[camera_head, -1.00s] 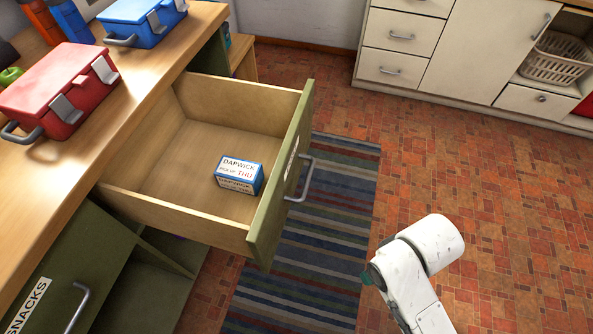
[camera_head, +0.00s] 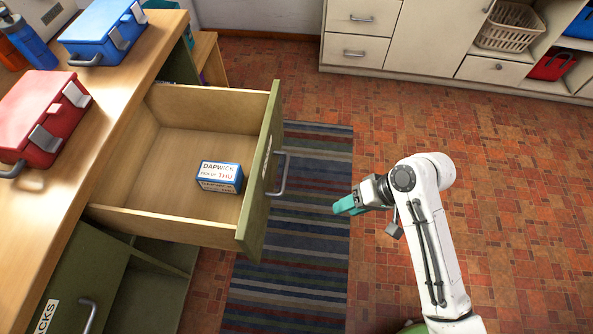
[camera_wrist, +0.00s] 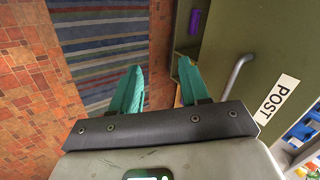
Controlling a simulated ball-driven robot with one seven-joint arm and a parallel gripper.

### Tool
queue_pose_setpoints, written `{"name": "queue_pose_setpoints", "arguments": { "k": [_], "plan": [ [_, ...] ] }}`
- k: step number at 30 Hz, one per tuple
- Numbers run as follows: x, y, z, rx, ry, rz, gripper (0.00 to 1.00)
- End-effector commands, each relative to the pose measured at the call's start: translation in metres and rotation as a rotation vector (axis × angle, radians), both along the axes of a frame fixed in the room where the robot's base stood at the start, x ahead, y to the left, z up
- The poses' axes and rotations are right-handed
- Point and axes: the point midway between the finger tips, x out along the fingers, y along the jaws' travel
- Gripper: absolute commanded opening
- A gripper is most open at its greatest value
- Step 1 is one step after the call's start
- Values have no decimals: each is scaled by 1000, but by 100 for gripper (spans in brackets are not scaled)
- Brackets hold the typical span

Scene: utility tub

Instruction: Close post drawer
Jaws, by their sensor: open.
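The post drawer is pulled out from under the wooden counter, its green front (camera_head: 259,180) facing right in the head view. A grey bar handle (camera_head: 281,175) is on that front. In the wrist view the green front (camera_wrist: 250,45) has a POST label (camera_wrist: 277,99) and the handle (camera_wrist: 237,77), right of my fingers. A blue and white box (camera_head: 219,176) lies inside the drawer. My gripper (camera_head: 340,208) has teal fingers, is right of the handle and apart from it. In the wrist view my gripper (camera_wrist: 161,64) is open and empty between its fingers.
A red case (camera_head: 35,110) and a blue case (camera_head: 108,32) stand on the counter (camera_head: 60,215). A green cupboard door (camera_head: 75,285) is below left. A striped rug (camera_head: 305,240) covers the floor beside the drawer. White cabinets (camera_head: 425,40) stand at the back; the tiled floor at right is clear.

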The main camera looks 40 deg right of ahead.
Motion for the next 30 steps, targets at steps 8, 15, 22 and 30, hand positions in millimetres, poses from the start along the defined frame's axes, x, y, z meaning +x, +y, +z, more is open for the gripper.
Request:
{"name": "queue_pose_setpoints", "arguments": {
  "k": [8,15,22,30],
  "plan": [
    [36,-23,61,289,-125,-189,18],
    [47,-14,55,319,-136,-199,0],
    [71,11,28,317,-133,-196,0],
    [100,40,6,316,-138,-196,0]
  ]
}}
